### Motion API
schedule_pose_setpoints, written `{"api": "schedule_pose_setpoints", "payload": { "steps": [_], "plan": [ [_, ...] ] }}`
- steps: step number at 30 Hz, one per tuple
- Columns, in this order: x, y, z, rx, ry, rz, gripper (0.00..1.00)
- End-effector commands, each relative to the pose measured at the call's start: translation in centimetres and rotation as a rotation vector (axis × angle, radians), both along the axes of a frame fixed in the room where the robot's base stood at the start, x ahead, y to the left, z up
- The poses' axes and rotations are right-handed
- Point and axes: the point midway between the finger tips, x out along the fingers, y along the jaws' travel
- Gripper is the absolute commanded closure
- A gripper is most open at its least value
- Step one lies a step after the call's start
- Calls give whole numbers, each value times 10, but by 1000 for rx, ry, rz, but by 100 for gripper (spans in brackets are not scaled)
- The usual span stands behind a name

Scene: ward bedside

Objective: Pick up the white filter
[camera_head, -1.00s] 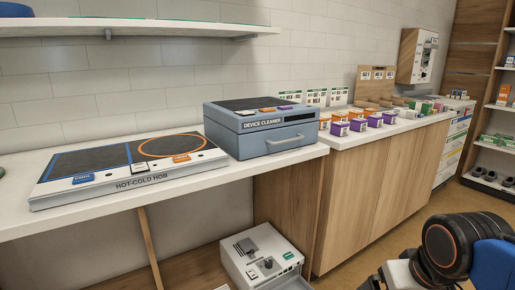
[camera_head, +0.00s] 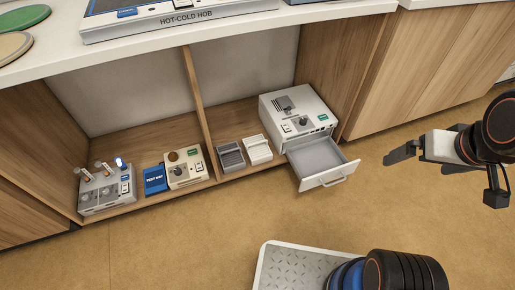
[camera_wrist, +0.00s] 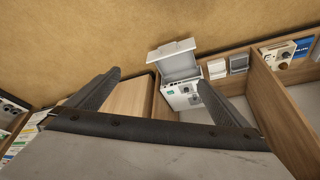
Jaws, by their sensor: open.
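A small white slotted block (camera_head: 257,150), which looks like the white filter, stands on the low shelf under the counter. A similar dark grey block (camera_head: 230,156) stands just left of it. In the wrist view the white filter (camera_wrist: 217,69) is right of the machine, beside the grey block (camera_wrist: 238,64). My gripper (camera_head: 402,157) is open and empty, in the air to the right of the shelf and well apart from the filter. Its two dark fingers also show in the wrist view (camera_wrist: 158,80), with nothing between them.
A white machine (camera_head: 297,117) with its drawer (camera_head: 322,160) pulled out over the floor stands right of the filter. A wooden divider (camera_head: 199,110) is on the left. A blue mat (camera_head: 154,179) and other devices lie beyond it. Floor (camera_head: 200,235) in front is clear.

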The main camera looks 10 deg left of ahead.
Motion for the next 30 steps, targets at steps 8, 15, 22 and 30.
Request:
{"api": "schedule_pose_setpoints", "payload": {
  "steps": [8,15,22,30],
  "plan": [
    [0,0,0,0,0,0,0],
    [0,0,0,0,0,0,0],
    [25,11,1,16,5,39,0],
    [91,47,-3,55,9,138,0]
  ]
}}
